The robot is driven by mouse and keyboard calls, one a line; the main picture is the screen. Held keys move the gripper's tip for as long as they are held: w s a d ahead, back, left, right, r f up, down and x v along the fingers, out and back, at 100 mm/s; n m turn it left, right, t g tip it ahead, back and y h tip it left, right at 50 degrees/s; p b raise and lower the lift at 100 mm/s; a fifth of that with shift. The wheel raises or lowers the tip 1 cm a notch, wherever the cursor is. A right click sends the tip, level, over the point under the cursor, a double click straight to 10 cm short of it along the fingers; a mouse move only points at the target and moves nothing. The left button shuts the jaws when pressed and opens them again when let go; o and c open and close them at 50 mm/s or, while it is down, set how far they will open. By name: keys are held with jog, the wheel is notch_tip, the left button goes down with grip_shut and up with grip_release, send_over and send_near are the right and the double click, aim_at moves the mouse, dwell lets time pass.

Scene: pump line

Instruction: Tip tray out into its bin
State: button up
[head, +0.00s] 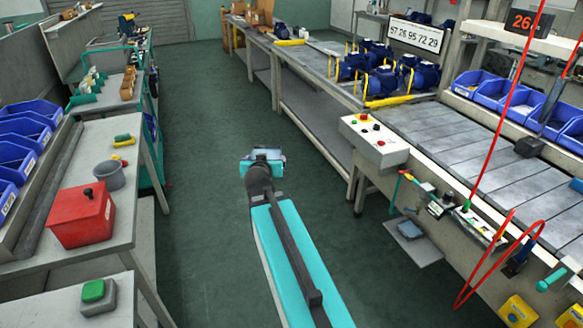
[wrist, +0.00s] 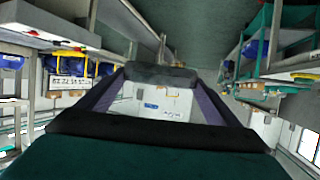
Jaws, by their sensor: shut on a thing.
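My gripper (head: 264,158) is at the end of my arm, over the open aisle floor in the head view. In the wrist view my gripper (wrist: 160,84) has its two purple-sided fingers angled in toward a dark grey piece (wrist: 160,74), and it is shut on that piece. Only an edge of the piece shows, so I cannot tell if it is the tray. Blue bins stand on the left bench, one (head: 17,160) near its edge. More blue bins, one (head: 491,94) among them, stand above the right line. I cannot tell which bin is the tray's.
On the left bench are a red box (head: 82,216), a grey tub (head: 108,175) and a green button box (head: 97,294). At right are a control box (head: 374,140), a grey conveyor (head: 445,140) and a red hose (head: 497,125). Blue pumps (head: 383,82) stand farther back. The aisle floor (head: 213,115) ahead is clear.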

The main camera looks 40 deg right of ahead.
jog(key=w+a+r+n+t+y+p, duration=0.1)
jog(key=w+a+r+n+y+p, duration=0.1)
jog(key=a+r, duration=0.6)
jog(key=w+a+r+n+y+p, duration=0.2)
jog(key=a+r+y+p, duration=0.1)
jog(key=a+r, duration=0.5)
jog(key=w+a+r+n+t+y+p, duration=0.1)
jog(key=w+a+r+n+y+p, duration=0.2)
jog(key=a+r, duration=0.5)
jog(key=a+p, duration=0.1)
jog(key=a, duration=0.4)
jog(key=shift+a+t+p, duration=0.25)
jog(key=shift+t+p, duration=0.05)
jog(key=shift+p, duration=0.05)
jog(key=shift+r, duration=0.1)
